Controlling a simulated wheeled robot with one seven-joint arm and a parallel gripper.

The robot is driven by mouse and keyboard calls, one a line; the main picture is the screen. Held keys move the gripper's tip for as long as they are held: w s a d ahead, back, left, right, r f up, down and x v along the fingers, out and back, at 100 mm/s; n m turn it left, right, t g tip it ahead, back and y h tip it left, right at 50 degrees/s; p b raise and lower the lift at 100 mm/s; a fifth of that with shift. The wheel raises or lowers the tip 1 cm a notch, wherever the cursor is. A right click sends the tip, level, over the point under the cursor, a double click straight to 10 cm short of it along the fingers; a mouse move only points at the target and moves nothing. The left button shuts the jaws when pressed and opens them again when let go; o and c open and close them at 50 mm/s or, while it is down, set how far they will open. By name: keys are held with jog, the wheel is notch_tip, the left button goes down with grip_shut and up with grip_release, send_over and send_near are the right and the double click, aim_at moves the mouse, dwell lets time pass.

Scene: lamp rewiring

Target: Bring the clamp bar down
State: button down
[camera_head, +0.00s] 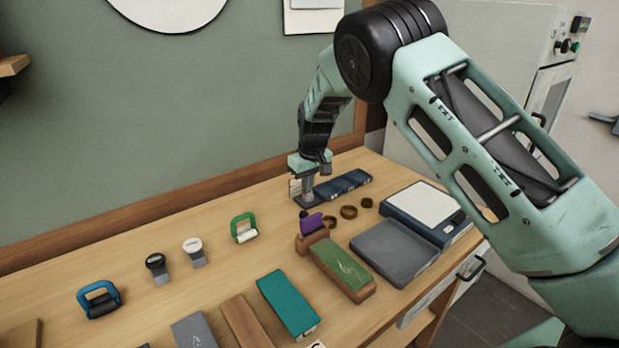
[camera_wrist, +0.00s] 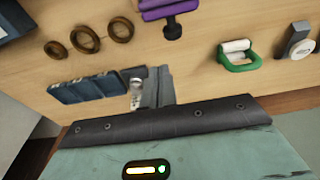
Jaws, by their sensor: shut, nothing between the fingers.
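A dark blue segmented block (camera_head: 345,184) lies near the back of the bench. In the wrist view the block (camera_wrist: 90,88) reaches up to the fingers. A small pale piece with dark marks (camera_head: 295,188) stands at its left end; it also shows in the wrist view (camera_wrist: 136,92), right beside the fingers. I cannot tell for sure whether this piece is the clamp bar. My gripper (camera_head: 308,199) points down at that end of the block, shut and empty. In the wrist view its fingers (camera_wrist: 158,88) hide part of the block's end.
A grey tray (camera_head: 394,250) and a pale-topped box (camera_head: 425,205) stand to the right. A green-handled tool (camera_head: 244,229) lies left, with bare bench between.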

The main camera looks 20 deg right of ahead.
aim_at(308, 219)
jog(key=s+f+p, duration=0.2)
jog(key=f+p, duration=0.1)
jog(key=s+d+f+p, duration=0.1)
jog(key=f, duration=0.1)
dwell(0.3)
jog(key=shift+f, duration=0.1)
jog(key=shift+b, duration=0.6)
jog(key=shift+s+t+b, duration=0.1)
jog(key=shift+t+b, duration=0.2)
jog(key=shift+b, duration=0.05)
